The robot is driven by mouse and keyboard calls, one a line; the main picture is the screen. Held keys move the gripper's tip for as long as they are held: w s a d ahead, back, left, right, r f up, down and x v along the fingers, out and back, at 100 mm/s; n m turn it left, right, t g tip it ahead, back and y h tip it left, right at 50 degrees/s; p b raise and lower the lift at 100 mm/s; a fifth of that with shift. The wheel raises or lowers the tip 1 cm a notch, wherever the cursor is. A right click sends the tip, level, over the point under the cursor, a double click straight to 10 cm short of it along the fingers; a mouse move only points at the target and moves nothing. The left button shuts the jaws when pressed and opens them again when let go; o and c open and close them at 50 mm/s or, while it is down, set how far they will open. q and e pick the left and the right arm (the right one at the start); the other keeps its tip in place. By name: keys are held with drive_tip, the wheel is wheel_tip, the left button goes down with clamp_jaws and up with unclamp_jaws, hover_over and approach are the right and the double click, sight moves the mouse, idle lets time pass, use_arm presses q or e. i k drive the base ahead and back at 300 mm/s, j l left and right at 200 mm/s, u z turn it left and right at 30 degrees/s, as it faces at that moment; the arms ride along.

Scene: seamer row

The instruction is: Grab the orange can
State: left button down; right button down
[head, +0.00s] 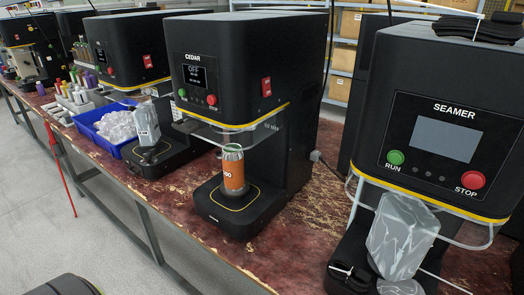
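The orange can (234,177) has an orange lower body with white lettering and a silver upper part. It stands upright on the black base plate (228,212) of the black machine marked CEDAR (215,62), whose display reads OFF. The can's top is close under the machine's head, behind or near a clear shield (218,134); I cannot tell whether the top touches anything. Neither of my grippers is in view.
A blue bin (97,124) of clear bags and another machine (128,50) stand at left. The worn red tabletop (290,238) is bare between CEDAR and SEAMER.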

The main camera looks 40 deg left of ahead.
sight(234, 165)
drive_tip(key=u, duration=1.35)
